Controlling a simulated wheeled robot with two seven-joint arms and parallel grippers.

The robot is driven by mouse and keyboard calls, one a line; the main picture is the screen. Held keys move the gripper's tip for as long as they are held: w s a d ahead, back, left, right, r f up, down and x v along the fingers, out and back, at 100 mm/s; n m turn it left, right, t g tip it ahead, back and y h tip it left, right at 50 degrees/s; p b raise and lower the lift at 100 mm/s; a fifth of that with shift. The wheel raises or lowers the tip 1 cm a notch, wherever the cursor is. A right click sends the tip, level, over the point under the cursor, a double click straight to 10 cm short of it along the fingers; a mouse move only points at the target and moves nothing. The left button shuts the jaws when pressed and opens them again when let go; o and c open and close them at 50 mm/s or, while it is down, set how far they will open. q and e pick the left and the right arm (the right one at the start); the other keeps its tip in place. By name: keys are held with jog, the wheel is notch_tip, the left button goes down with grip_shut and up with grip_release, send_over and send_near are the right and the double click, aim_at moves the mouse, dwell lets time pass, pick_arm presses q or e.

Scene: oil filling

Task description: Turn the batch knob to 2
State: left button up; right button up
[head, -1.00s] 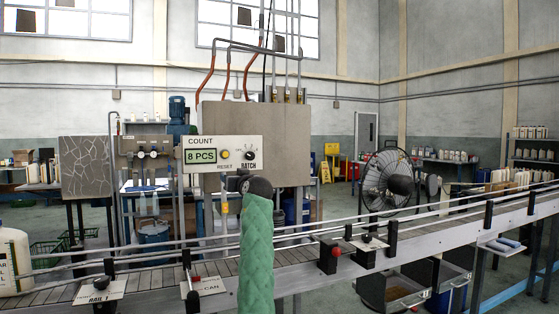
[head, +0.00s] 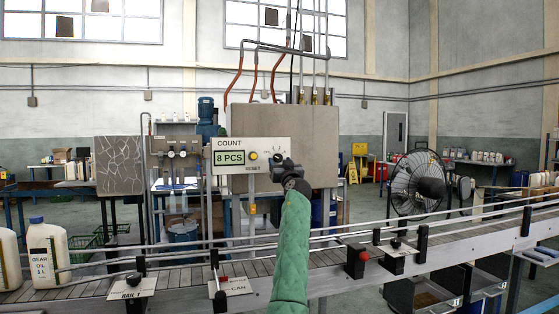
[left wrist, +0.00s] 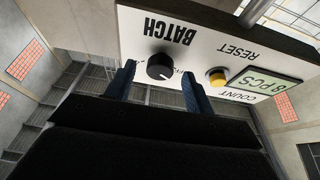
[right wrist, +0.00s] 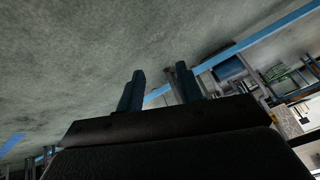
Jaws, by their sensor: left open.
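In the left wrist view my left gripper (left wrist: 158,72) is open, with one finger on each side of the knob. Gaps show between fingers and knob; I cannot tell its pointer setting. My right gripper (right wrist: 160,80) shows only in its wrist view, open and empty over the floor.
A yellow reset button (left wrist: 216,76) is close beside one left finger. The display (head: 230,158) reads 8 PCS. A conveyor (head: 330,262) with rails runs across the front, with white oil jugs (head: 48,254) at left. A fan (head: 420,182) stands at right.

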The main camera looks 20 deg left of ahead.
aim_at(278, 158)
pick_arm(q)
jog(key=shift+x, duration=1.05)
pick_arm(e)
jog(key=shift+r, duration=0.8)
pick_arm(q)
jog(key=c, duration=1)
pick_arm(e)
jog(key=shift+s, duration=0.1)
pick_arm(q)
jog(key=shift+o, duration=0.2)
pick_arm(e)
jog(key=shift+r, duration=0.1)
